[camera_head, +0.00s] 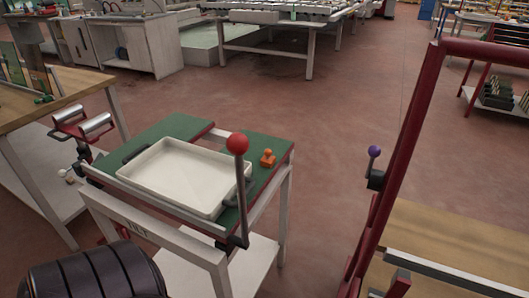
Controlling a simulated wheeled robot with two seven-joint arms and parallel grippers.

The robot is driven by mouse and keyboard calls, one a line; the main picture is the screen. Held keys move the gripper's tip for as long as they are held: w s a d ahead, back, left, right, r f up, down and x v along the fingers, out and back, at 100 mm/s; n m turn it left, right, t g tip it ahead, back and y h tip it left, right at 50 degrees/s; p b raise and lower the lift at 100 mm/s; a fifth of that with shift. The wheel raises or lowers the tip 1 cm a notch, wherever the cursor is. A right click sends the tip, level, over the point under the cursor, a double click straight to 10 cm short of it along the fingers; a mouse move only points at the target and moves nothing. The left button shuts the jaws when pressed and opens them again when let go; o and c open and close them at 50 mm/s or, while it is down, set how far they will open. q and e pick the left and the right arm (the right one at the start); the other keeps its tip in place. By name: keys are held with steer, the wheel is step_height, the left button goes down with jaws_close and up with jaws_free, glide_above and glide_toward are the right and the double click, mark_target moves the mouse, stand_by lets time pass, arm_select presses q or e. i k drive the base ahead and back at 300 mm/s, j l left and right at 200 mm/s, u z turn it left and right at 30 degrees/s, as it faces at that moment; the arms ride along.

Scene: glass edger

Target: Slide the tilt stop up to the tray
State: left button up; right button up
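A white shallow tray (178,178) lies on a green-topped table (180,127). A small orange piece with a knob-like top (267,158), which looks like the tilt stop, sits on the green top to the right of the tray. A strip of green surface separates it from the tray. A dark lever with a red ball knob (237,143) rises at the table's front right and covers part of the tray's right edge. Neither of my grippers is in view.
A dark ribbed rounded thing (95,275) is at the lower left. A wooden bench with metal rollers (97,124) stands left. A red frame (405,150) and a purple-knobbed lever (374,151) stand right. Floor between the table and red frame is clear.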

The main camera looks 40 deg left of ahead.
mark_target(268, 160)
steer(key=k+j+z, duration=0.15)
steer(key=j, duration=0.25)
steer(key=k+j+z, duration=0.15)
steer(key=j, duration=0.25)
steer(key=k+j+z, duration=0.1)
steer(key=k+j, duration=0.25)
